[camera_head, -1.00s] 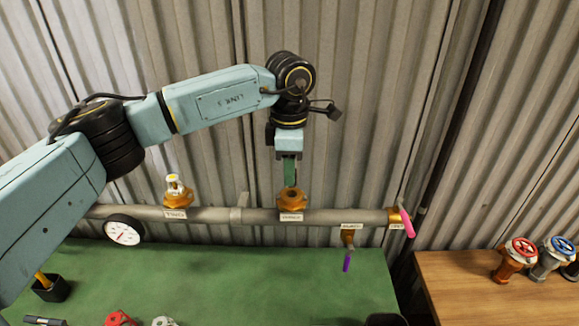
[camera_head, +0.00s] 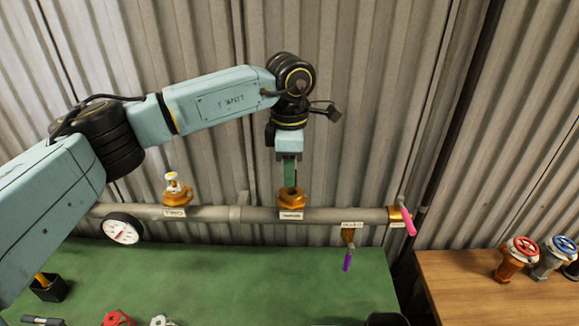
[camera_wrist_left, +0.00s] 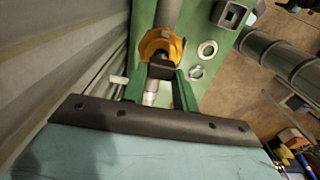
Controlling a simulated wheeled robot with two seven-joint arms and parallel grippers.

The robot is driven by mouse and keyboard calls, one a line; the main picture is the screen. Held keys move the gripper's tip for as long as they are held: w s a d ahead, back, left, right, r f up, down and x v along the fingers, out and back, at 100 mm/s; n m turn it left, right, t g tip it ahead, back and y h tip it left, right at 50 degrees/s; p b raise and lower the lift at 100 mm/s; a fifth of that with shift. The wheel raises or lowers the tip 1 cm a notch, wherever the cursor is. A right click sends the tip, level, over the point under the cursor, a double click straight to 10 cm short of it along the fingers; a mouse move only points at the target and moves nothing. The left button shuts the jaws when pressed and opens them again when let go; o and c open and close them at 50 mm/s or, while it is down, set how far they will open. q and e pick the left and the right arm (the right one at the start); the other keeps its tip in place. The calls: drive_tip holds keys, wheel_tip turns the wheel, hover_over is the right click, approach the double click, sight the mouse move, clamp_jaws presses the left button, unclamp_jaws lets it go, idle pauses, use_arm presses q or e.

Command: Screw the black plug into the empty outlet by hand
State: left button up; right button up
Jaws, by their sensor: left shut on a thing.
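My left gripper (camera_head: 290,186) points straight down over the brass outlet (camera_head: 291,201) in the middle of the grey pipe, with its green fingertips right at the outlet's top. In the left wrist view the gripper (camera_wrist_left: 161,88) is shut on the black plug (camera_wrist_left: 160,70), a dark piece between the two green fingers. The plug is in line with the brass outlet (camera_wrist_left: 157,44) and seems to be at its mouth. I cannot tell whether its thread is inside. In the head view the fingers mostly hide the plug. My right gripper is not in view.
The grey pipe (camera_head: 258,215) runs along the wall. A second brass outlet with a white-topped fitting (camera_head: 173,185), a gauge (camera_head: 122,229), a purple-handled tap (camera_head: 348,260) and a pink lever (camera_head: 408,222) are on it. Red and blue valves (camera_head: 519,260) stand on the wooden table.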

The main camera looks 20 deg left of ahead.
use_arm(q)
drive_tip(key=shift+f+b, duration=0.9)
drive_tip(key=shift+f, duration=0.35)
drive_tip(key=shift+m+b, duration=0.35)
drive_tip(key=shift+m, duration=0.75)
drive_tip(key=m, duration=0.3)
drive_tip(key=shift+w+m+b, duration=0.1)
drive_tip(key=shift+m+b, duration=0.2)
drive_tip(key=m, duration=0.3)
drive_tip(key=shift+w+b, duration=0.1)
drive_tip(key=shift+b, duration=0.2)
drive_tip(key=shift+m, duration=1.3)
drive_tip(key=shift+d, duration=0.1)
